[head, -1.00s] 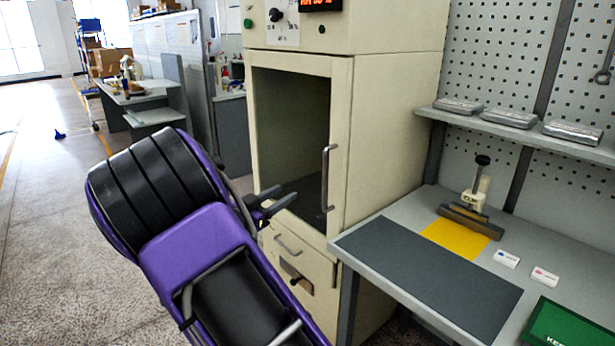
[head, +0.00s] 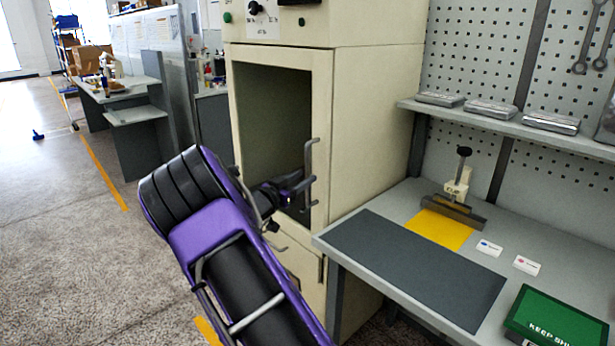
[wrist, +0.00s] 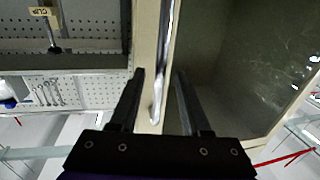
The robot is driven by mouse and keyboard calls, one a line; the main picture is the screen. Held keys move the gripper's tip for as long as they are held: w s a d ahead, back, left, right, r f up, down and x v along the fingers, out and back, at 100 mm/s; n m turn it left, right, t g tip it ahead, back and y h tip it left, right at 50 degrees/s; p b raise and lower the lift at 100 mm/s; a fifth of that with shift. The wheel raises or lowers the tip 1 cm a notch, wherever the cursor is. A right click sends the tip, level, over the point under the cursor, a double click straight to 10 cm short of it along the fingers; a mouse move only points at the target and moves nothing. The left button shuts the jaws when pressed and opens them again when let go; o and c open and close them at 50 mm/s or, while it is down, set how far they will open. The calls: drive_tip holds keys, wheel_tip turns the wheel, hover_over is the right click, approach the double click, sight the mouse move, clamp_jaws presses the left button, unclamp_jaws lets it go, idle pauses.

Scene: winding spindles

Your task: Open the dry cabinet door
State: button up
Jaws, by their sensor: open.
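The cream dry cabinet (head: 375,120) stands in the middle of the head view. Its door (head: 322,90) has a dark window (head: 265,125) and looks shut. A grey vertical bar handle (head: 309,160) is on the door's right side. My gripper (head: 300,184) is open at the handle's lower half. In the wrist view the handle (wrist: 167,50) runs between the two separated fingers of my gripper (wrist: 159,75). I cannot tell whether either finger touches it. My fingers and arm hide part of the handle and the door's lower edge.
A workbench with a dark mat (head: 415,270) adjoins the cabinet on the right, carrying a press tool (head: 456,190) and a green box (head: 555,325). A shelf (head: 500,120) hangs above it.

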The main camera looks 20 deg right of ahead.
drive_tip(key=shift+x, duration=1.35)
clamp_jaws()
idle(0.4)
